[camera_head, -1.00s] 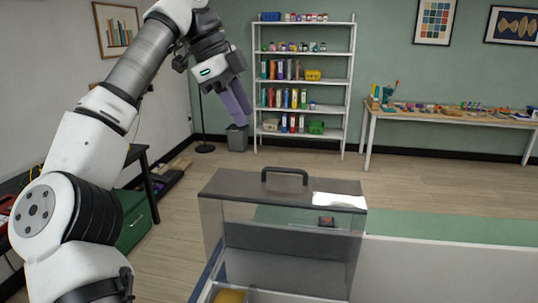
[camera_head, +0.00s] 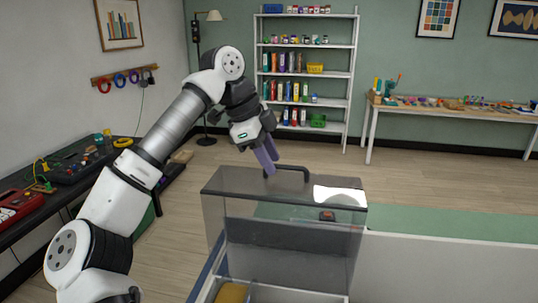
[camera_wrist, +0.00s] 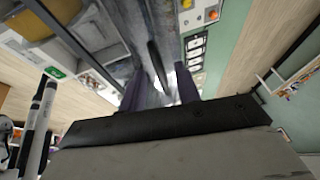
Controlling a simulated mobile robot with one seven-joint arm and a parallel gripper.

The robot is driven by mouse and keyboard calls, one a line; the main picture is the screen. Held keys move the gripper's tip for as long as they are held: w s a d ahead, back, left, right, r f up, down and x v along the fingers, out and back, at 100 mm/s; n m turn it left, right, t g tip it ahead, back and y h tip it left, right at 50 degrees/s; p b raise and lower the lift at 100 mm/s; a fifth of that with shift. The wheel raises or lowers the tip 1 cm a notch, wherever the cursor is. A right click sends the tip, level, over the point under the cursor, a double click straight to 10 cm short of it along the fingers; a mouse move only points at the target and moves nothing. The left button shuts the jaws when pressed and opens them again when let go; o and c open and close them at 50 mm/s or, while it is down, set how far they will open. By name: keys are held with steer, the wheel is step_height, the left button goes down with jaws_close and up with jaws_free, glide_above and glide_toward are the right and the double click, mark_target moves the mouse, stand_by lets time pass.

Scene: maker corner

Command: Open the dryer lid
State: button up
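The dryer lid (camera_head: 230,186) is a smoky, see-through box cover with a dark arched handle (camera_head: 299,170) on top, and it looks shut. My gripper (camera_head: 267,162) has two purple fingers pointing down at the left end of the handle. In the wrist view my gripper (camera_wrist: 163,90) is open, its fingers spread on either side of the dark handle (camera_wrist: 156,62). The fingers do not close on it. Whether the fingertips touch the lid cannot be told.
A yellow item (camera_head: 232,293) lies in the front tray below the lid. A green-topped bench (camera_head: 430,226) extends right. A dark table (camera_head: 75,167) with electronics stands left. A shelf (camera_head: 305,72) and a work table (camera_head: 450,113) stand behind, across open floor.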

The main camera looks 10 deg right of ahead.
steer(key=shift+c, duration=0.2)
jaws_close()
steer(key=shift+s+a+f+b, duration=0.1)
steer(key=shift+s+a+b, duration=0.15)
steer(key=shift+b, duration=0.35)
steer(key=s+a+r+t+h+b, duration=0.1)
steer(key=s+a+t+b, duration=0.2)
steer(key=s+b, duration=0.6)
steer(key=shift+a+m+h, duration=0.25)
steer(key=shift+m+h, duration=0.05)
steer(key=shift+m, duration=0.1)
steer(key=shift+r, duration=0.1)
